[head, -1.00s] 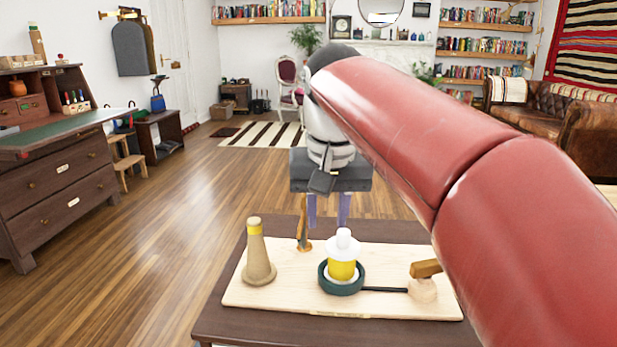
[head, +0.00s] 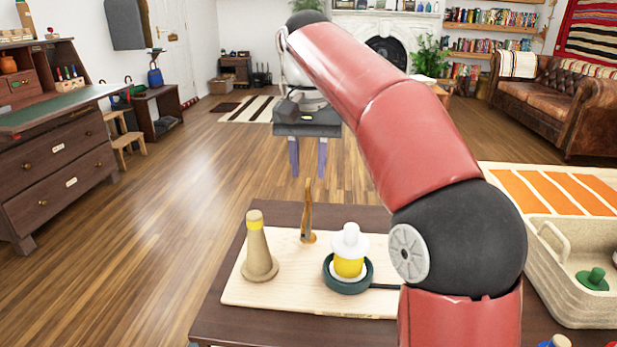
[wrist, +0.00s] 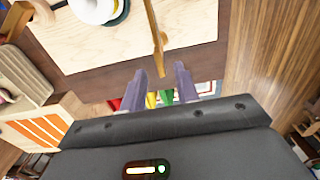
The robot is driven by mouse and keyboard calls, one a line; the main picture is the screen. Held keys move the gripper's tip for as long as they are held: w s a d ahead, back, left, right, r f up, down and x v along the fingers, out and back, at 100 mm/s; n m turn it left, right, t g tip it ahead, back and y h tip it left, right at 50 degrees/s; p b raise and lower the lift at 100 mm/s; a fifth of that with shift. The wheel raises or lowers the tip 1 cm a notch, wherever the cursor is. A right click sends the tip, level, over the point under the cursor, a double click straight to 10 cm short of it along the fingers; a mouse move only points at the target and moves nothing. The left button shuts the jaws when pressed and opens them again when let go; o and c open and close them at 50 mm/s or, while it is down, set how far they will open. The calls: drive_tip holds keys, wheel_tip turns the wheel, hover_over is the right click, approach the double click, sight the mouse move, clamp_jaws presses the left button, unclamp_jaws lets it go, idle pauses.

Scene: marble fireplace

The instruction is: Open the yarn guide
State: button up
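The yarn guide appears to be the slim wooden arm (head: 307,212) standing nearly upright at the back edge of the pale wooden board (head: 290,293). In the wrist view, the wooden arm (wrist: 154,36) comes down from the top, its tip near the gap between my fingers. My gripper (head: 308,172) is open and empty, beyond the board on the far side, its two purple fingers pointing down. The fingers also show in the wrist view (wrist: 158,76). I see no clear contact with the wooden arm. The board's right part is hidden behind my arm.
A tan cone with a yellow top (head: 257,250) stands on the board's left. A yellow-and-white spool (head: 349,254) sits in a dark green ring (head: 347,286). A woven basket (head: 570,280) and an orange-striped mat (head: 500,172) lie to the right. The floor beyond is open.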

sight(309, 183)
drive_tip(key=shift+f, duration=1.65)
clamp_jaws()
